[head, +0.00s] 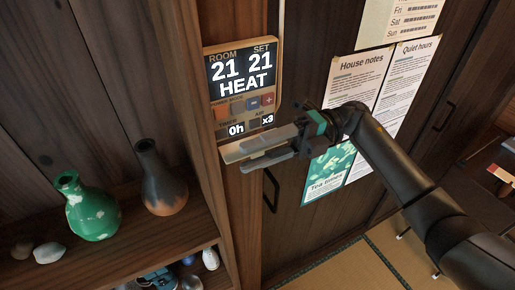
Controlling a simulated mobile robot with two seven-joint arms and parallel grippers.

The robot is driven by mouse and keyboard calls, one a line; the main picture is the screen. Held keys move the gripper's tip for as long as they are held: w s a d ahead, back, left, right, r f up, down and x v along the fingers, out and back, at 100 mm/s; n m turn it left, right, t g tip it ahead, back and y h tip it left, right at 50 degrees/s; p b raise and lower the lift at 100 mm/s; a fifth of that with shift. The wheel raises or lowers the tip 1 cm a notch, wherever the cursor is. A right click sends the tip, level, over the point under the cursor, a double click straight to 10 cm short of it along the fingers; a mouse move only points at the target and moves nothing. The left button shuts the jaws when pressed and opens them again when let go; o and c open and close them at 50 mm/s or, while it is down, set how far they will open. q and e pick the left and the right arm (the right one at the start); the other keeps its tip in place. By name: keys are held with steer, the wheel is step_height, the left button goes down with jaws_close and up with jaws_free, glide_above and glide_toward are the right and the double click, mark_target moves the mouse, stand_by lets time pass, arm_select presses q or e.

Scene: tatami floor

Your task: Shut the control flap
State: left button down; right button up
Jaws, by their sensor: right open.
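The control panel (241,72) is a tan wall unit on a wooden post, with a lit display reading ROOM 21, SET 21 and HEAT. Its lower part shows buttons and small readouts of 0h and x3, uncovered. The control flap (232,152) appears as a pale slab sticking out below these, so it looks open. My right gripper (241,159) is open, its grey fingers pointing left at the flap, just below the panel. The fingers overlap the flap in view and hide part of it; I cannot tell whether they touch. My left gripper is not in view.
Shelves at the left hold a green vase (88,208), a brown vase (161,178) and stones (48,252). Posted papers (352,85) hang on the dark door behind my right arm. The tatami floor (345,268) is clear at the bottom.

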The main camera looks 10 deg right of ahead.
jaws_close()
steer(key=shift+r, duration=0.1)
stand_by(0.6)
steer(key=m+p, duration=0.1)
steer(key=r+m+p, duration=0.1)
steer(key=m, duration=0.1)
steer(key=shift+r, duration=0.1)
steer(key=shift+w+r+m+p, duration=0.1)
steer(key=shift+r+m+p, duration=0.15)
steer(key=shift+m+p, duration=0.6)
steer(key=shift+r+m+p, duration=0.25)
steer(key=shift+m+p, duration=0.25)
steer(key=shift+m, duration=0.65)
jaws_free()
